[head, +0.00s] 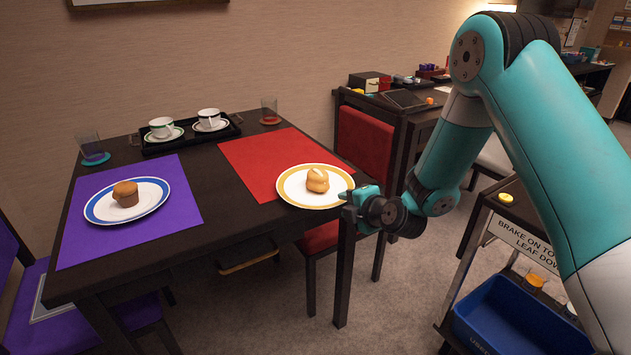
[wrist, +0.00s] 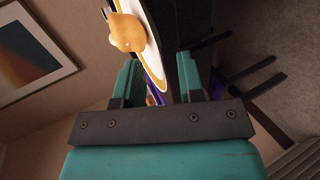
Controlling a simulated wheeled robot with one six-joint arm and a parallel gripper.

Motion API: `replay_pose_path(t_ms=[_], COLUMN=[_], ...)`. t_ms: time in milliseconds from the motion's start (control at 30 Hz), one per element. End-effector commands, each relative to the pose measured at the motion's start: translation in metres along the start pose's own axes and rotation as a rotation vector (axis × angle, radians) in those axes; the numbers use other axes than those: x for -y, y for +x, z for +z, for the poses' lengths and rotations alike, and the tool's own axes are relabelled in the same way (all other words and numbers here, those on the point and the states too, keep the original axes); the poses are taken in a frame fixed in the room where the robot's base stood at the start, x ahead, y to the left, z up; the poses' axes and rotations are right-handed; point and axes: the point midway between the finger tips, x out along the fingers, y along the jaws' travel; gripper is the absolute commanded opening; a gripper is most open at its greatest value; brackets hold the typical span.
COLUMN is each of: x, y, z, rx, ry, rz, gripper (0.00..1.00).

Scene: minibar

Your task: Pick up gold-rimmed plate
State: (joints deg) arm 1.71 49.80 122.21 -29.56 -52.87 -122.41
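The gold-rimmed plate (head: 294,187) is white with a yellow-gold band and carries a cream-topped bun (head: 317,180). It lies on the red mat (head: 262,160), at the table's right front edge. My gripper (head: 350,194) is at the plate's right rim, coming in from the right. In the wrist view the plate (wrist: 152,60) appears edge-on, its rim reaching between the two teal fingers of my gripper (wrist: 160,70). The fingers are apart, with a gap showing beside the rim. I cannot tell whether either finger touches it.
A blue-rimmed plate (head: 98,208) with a muffin (head: 126,194) lies on a purple mat (head: 180,205). A black tray (head: 190,136) with two cups and two glasses (head: 269,108) (head: 90,146) stand at the back. A red chair (head: 366,140) stands beside the table. A cart with a blue bin (head: 515,318) is at lower right.

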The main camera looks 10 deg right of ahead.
Motion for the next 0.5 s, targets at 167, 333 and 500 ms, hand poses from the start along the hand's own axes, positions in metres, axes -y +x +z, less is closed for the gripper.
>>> replay_pose_path(t_ms=[167, 333, 500], x=[-0.003, -0.001, 0.000], y=[0.022, 0.030, 0.030], z=[-0.001, -0.001, -0.001], rx=[-0.002, 0.000, 0.000], ry=[0.000, 0.001, 0.001], rz=[0.000, 0.000, 0.000], gripper=[0.36, 0.36, 0.31])
